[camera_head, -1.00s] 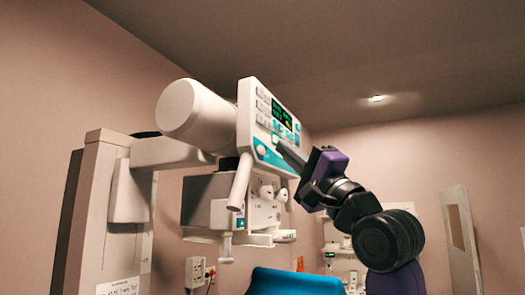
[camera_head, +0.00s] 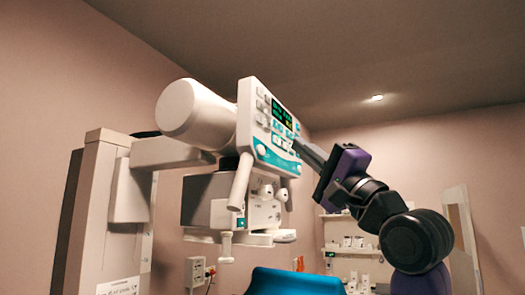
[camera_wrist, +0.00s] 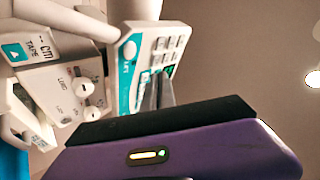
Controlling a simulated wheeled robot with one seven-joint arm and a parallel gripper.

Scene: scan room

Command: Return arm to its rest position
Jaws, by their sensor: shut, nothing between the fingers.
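My gripper (camera_head: 298,144) is shut and empty. Its thin grey fingers point up and left at the control panel (camera_head: 268,128) of a white scanner head. In the head view the fingertips overlap the panel's right edge; I cannot tell if they touch it. In the wrist view the closed fingers (camera_wrist: 157,92) stand in front of the panel (camera_wrist: 150,60) with its grey buttons and teal stripe. My purple and black arm reaches in from the lower right.
A white cylinder (camera_head: 188,112) joins the panel's back, carried by a column (camera_head: 98,215) at left. A box with knobs (camera_head: 262,205) hangs below. A blue seat back (camera_head: 296,281) is at the bottom. Shelves (camera_head: 352,250) stand on the far wall. Open air lies right of the panel.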

